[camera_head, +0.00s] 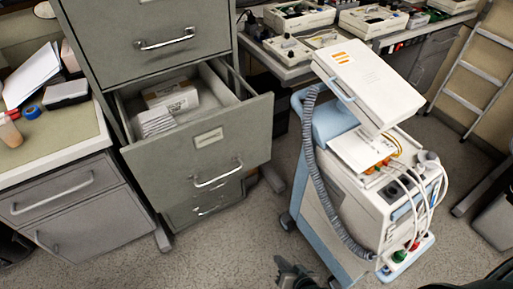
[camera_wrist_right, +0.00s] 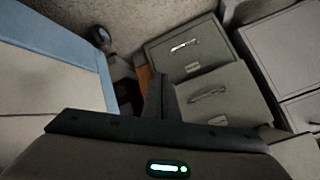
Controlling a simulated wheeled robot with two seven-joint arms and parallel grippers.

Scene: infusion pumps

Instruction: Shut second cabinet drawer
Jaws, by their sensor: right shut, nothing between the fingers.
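The grey-green filing cabinet (camera_head: 150,15) stands at the left of the head view. Its second visible drawer (camera_head: 200,142) is pulled well out, with a metal handle (camera_head: 217,176) on its front. A white box (camera_head: 171,96) and a stack of white packets (camera_head: 154,122) lie inside. My right gripper (camera_head: 296,274) is low at the bottom edge of the head view, in front of and apart from the drawer. In the right wrist view its fingers (camera_wrist_right: 161,97) are together and empty, with cabinet fronts (camera_wrist_right: 188,48) beyond. My left gripper is not seen.
A white and blue medical cart (camera_head: 350,190) with a grey hose stands close to the right of the open drawer. A low cabinet (camera_head: 75,190) with a cluttered top is at the left. Speckled floor (camera_head: 215,245) is clear before the filing cabinet.

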